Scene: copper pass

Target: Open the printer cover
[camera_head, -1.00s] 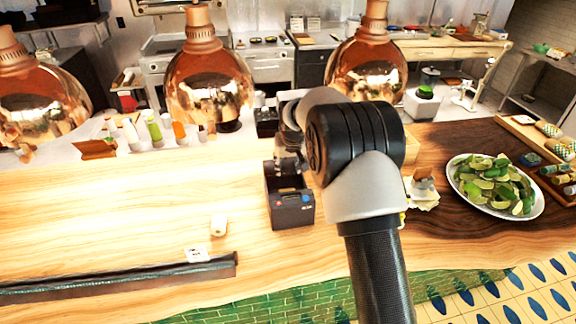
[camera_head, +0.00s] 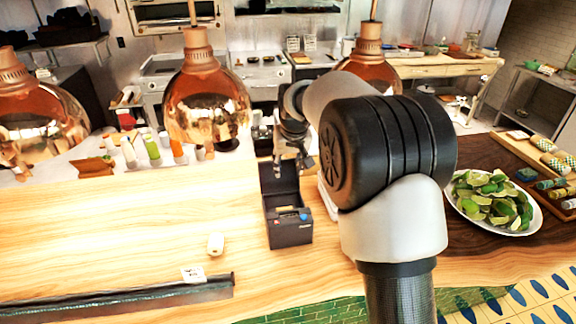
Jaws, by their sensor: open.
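The printer (camera_head: 291,232) is a small black box with a blue button and a red spot on its front. It stands on the light wooden counter, left of my arm. Its cover (camera_head: 279,178) is tilted up at the back, and the dark inside shows between cover and front. My gripper (camera_head: 293,163) is open at the upper part of the raised cover. It is small and dark here, so I cannot tell whether its fingers touch the cover.
Copper heat lamps (camera_head: 207,105) hang behind the counter. A white paper roll (camera_head: 215,244) and a long dark bar (camera_head: 120,302) lie at the left front. A plate of limes (camera_head: 535,222) sits at the right.

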